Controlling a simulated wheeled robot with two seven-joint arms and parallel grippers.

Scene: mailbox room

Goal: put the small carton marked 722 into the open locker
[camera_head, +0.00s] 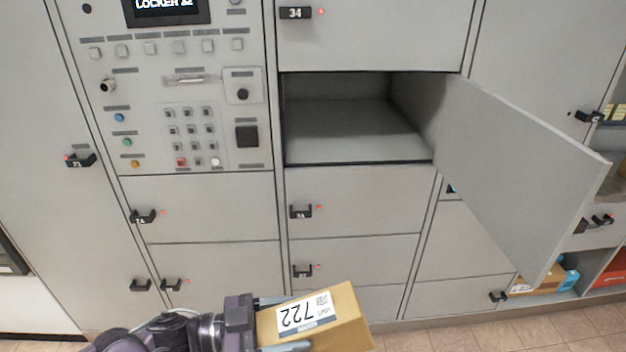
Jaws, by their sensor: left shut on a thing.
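The small brown carton (345,316) carries a white label reading 722, upside down in the picture. My left gripper (283,322) comes in from the lower left and is shut on the carton, one finger along its far side and one along its near side. The open locker (350,135) is an empty grey compartment above and beyond the carton. Its door (520,165) is swung out to the right. The carton is below the opening and outside it. My right gripper is not in view.
A control panel (180,90) with a keypad and screen is left of the open locker. Shut lockers with black handles surround it. At the right, lower shelves hold an orange-brown box (540,284) and blue items. Tiled floor (480,335) shows at the bottom.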

